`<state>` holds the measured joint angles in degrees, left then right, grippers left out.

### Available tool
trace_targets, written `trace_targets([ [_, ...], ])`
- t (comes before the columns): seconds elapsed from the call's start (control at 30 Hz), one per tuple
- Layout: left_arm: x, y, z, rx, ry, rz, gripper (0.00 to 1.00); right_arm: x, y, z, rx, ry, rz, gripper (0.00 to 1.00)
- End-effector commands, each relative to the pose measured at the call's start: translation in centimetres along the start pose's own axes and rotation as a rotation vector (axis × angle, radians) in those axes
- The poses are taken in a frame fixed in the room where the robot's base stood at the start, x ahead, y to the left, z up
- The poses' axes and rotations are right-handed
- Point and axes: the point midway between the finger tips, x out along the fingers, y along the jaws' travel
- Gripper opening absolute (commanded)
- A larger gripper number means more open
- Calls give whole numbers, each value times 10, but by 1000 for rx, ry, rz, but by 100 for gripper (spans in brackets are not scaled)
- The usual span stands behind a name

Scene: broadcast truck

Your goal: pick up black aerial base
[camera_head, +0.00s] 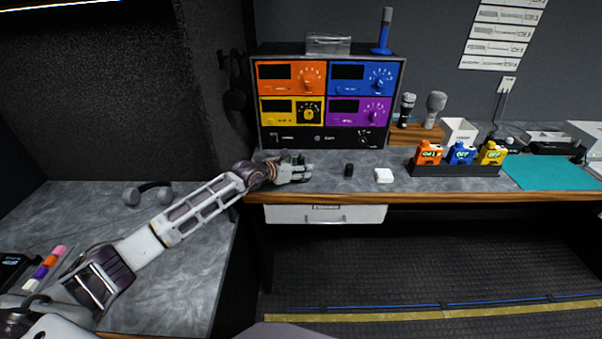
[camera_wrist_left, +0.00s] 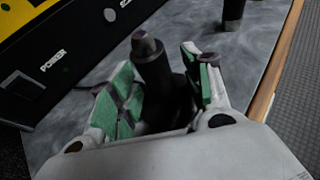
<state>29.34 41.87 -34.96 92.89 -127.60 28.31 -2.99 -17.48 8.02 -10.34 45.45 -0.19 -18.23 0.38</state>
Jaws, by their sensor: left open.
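A black upright piece with a flared lower part and a grey-brown tip, which looks like the black aerial base (camera_wrist_left: 152,68), stands between the fingers of my left gripper (camera_wrist_left: 162,92) in the left wrist view. The green-padded fingers are open on either side of it, and its lower end is hidden by the gripper. In the head view my left gripper (camera_head: 298,174) is low over the counter in front of the rack, and the piece is mostly hidden there. My right gripper is not in view.
A small black cylinder (camera_head: 348,170) and a white block (camera_head: 383,175) stand to the gripper's right. The rack of coloured units (camera_head: 328,140) rises behind, with a blue aerial (camera_head: 384,40) on top. A dark tray (camera_head: 455,171) holds three coloured packs. The counter's wooden front edge (camera_head: 420,196) is close.

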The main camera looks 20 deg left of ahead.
Motion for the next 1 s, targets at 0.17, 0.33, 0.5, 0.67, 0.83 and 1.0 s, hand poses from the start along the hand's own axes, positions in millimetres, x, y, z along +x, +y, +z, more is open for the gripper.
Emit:
trace_targets([
  [0.17,6,0,0,0,1,0,49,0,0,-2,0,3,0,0],
  [0.33,7,0,0,1,0,0,49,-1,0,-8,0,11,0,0],
  [0.5,6,0,0,1,0,0,49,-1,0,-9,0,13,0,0],
  [0.67,6,0,0,1,0,0,43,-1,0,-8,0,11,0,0],
  [0.83,6,0,0,1,0,0,21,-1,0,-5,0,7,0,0],
  [1.0,6,0,0,1,1,0,0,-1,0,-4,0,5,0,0],
])
